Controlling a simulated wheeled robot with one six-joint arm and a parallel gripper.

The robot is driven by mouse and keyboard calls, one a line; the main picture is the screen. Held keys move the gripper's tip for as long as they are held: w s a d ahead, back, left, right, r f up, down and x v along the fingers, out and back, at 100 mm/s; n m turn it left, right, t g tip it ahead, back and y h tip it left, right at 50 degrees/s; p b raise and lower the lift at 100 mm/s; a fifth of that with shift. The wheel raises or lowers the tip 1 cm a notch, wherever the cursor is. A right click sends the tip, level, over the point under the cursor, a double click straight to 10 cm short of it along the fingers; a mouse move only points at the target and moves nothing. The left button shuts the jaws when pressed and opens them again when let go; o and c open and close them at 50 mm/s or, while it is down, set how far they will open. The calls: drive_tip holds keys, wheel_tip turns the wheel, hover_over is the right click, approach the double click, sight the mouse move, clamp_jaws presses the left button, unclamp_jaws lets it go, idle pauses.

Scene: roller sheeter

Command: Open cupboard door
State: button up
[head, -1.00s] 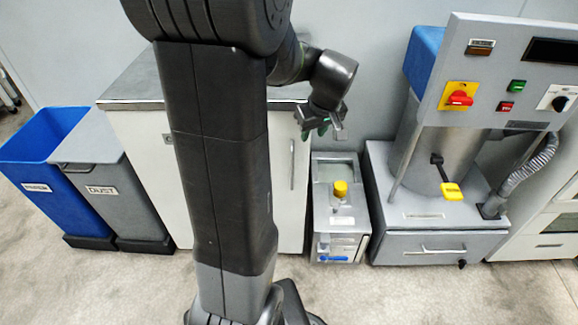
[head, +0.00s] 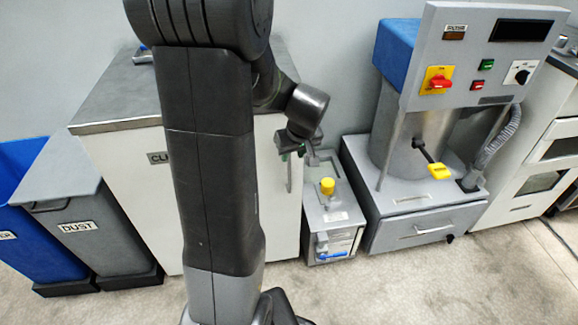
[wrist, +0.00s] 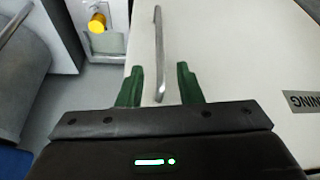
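The white cupboard door (head: 140,190) is shut, on a cupboard partly hidden behind my arm in the head view. It also fills the right of the wrist view (wrist: 230,60), with part of a label showing. Its vertical metal bar handle (wrist: 158,45) runs between the two green fingers of my gripper (wrist: 159,72) in the wrist view. The fingers are apart, one on each side of the handle's near end, with gaps visible. In the head view my gripper (head: 298,150) is at the handle's upper part; whether it touches cannot be told.
A grey DUST bin (head: 90,225) and a blue bin (head: 40,245) stand left of the cupboard. A small grey unit with a yellow knob (head: 327,186) stands close on the right, beside a larger machine (head: 410,215). The floor in front is clear.

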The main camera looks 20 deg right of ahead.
sight(290, 162)
drive_tip(key=b+x, duration=0.1)
drive_tip(key=x, duration=0.6)
drive_tip(key=shift+w+f, duration=0.1)
drive_tip(key=shift+c, duration=0.4)
clamp_jaws()
